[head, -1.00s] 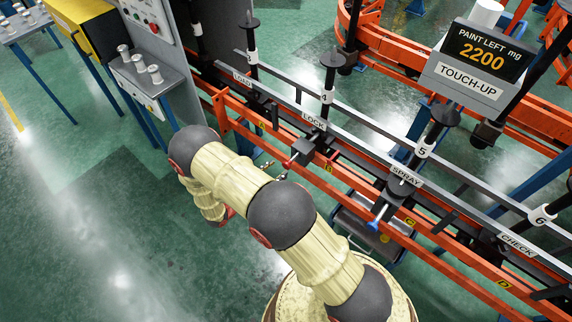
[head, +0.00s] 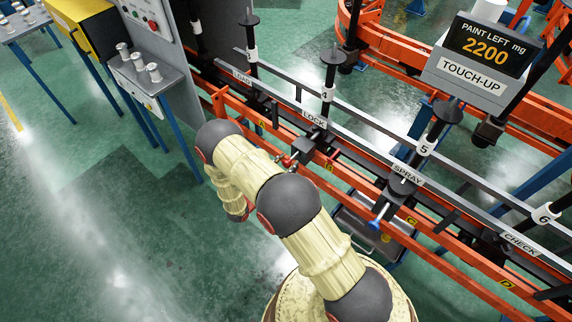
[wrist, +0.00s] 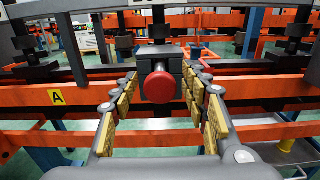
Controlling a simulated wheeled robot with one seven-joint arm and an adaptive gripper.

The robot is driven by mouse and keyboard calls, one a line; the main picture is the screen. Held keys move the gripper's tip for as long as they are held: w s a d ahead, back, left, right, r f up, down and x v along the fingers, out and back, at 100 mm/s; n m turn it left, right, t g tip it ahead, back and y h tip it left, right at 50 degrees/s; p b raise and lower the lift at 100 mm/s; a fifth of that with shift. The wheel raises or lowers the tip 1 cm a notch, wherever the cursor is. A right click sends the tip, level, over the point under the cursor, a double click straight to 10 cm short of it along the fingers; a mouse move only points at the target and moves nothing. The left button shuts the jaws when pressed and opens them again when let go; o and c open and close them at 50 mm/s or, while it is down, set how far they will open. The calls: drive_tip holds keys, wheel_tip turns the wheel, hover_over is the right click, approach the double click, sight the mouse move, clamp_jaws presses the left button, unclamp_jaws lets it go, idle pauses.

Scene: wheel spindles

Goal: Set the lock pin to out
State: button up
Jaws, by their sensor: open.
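The lock pin's red round knob (wrist: 158,87) faces me in the middle of the wrist view, in front of a dark block (wrist: 162,62). In the head view the dark lock block (head: 303,146) sits on the orange rail below the LOCK label (head: 313,119), and the red knob (head: 284,161) shows small at its near side. My gripper (wrist: 166,86) is open, with one yellow-padded finger on each side of the knob and gaps between. In the head view my arm hides most of the gripper. How far the pin stands out is hard to tell.
Orange rails (wrist: 60,97) run across just behind the knob. The SPRAY station's blue handle (head: 375,222) is to the right, with a paint display (head: 484,47) above. A grey stand with spools (head: 165,82) is at the left. Green floor at the lower left is clear.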

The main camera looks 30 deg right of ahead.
drive_tip(key=c, duration=0.3)
drive_tip(key=c, duration=0.7)
clamp_jaws()
